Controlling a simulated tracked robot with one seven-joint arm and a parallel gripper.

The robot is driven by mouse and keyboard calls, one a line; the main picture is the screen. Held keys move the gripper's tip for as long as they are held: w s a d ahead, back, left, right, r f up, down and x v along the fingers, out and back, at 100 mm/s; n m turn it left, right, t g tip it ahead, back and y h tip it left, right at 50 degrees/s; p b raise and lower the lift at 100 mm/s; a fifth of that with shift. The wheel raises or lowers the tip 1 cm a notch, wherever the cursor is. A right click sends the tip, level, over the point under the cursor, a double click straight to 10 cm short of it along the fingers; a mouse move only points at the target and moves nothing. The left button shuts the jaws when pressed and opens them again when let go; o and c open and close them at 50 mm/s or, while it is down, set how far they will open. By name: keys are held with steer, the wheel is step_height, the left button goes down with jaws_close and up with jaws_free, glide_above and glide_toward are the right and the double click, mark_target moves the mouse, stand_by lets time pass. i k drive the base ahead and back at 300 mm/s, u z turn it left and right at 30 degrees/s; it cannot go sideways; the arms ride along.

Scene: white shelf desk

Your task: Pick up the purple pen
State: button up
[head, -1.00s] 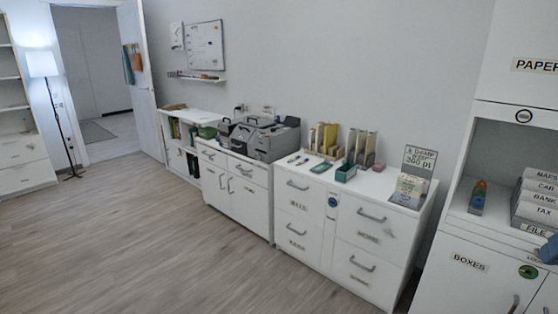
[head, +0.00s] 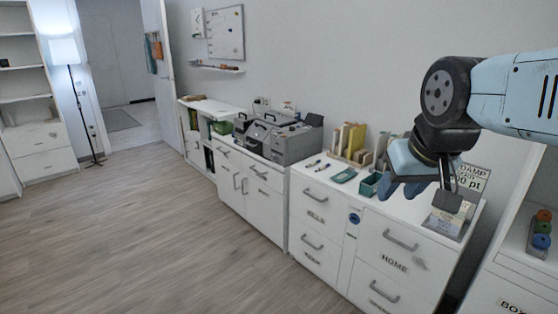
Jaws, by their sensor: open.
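Two small pen-like items lie on the white cabinet top (head: 302,170) near its left end. One (head: 313,163) looks dark bluish or purple, and the other (head: 322,167) lies just right of it. They are too small to be sure which is the purple pen. My gripper (head: 418,193) is at the right of the head view, open and pointing down, with nothing seen in it. It appears in front of the cabinet's right part, well to the right of the pens, and hides some of the items behind it.
A teal tray (head: 344,175) and a green box (head: 371,184) are right of the pens. Upright books (head: 352,140) stand behind. A grey machine (head: 290,138) is on the cabinet to the left. A sign (head: 472,178) stands at the right end. The wooden floor in front is clear.

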mark_target(326, 166)
steer(key=u, duration=0.1)
steer(key=i, duration=1.8)
steer(key=z, duration=0.3)
